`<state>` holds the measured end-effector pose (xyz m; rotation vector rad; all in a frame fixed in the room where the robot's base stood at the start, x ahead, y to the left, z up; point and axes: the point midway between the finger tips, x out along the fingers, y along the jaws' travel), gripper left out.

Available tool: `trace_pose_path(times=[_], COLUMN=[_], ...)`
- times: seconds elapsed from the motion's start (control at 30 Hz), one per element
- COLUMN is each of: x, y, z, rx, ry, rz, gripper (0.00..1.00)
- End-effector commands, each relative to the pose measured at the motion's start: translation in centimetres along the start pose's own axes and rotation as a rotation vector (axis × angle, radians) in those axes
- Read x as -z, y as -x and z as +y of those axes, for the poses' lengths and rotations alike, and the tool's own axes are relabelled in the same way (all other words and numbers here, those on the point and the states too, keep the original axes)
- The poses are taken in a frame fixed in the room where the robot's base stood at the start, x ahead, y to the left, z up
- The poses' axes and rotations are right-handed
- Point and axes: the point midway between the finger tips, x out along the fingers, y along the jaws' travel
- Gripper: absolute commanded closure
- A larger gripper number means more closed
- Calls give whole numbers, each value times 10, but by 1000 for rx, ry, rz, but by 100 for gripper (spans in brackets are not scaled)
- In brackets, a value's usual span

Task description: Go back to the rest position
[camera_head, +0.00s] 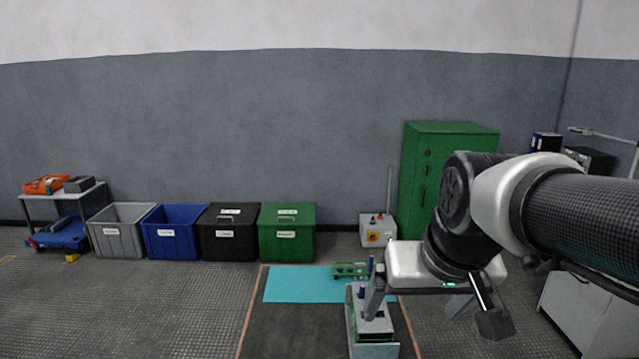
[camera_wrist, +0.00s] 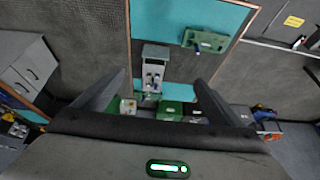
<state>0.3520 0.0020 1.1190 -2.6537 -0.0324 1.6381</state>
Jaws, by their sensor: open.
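My gripper (camera_head: 432,312) hangs at the right of centre in the head view, its two fingers spread wide with nothing between them. In the wrist view my gripper (camera_wrist: 158,84) also shows open and empty. A grey and green unit (camera_head: 372,340) with blue-topped parts stands at the bottom centre, and the left finger overlaps it in the head view. The wrist view shows the unit (camera_wrist: 155,55) beyond the fingertips. I cannot tell the exact gap between finger and unit.
A green part (camera_head: 350,270) lies on the teal mat (camera_head: 295,284). Grey (camera_head: 123,245), blue (camera_head: 173,247), black (camera_head: 228,247) and green (camera_head: 287,247) bins line the wall. A green cabinet (camera_head: 425,150) stands behind my arm. Floor at left is clear.

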Motion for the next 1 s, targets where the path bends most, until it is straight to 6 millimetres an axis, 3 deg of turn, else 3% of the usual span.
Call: trace_pose_path(times=[0.1,0.33,0.4,0.57,0.8,1.0], x=[-33,-85,-70,-55,-25,-13], y=[13,21,44,75,133,158], z=[0,2,2,0,-2,-2], rx=[-9,-32,-31,-30,-30,-29], ry=[3,9,9,9,9,9], rz=[15,32,28,27,27,27], gripper=[10,10,10,10,10,10])
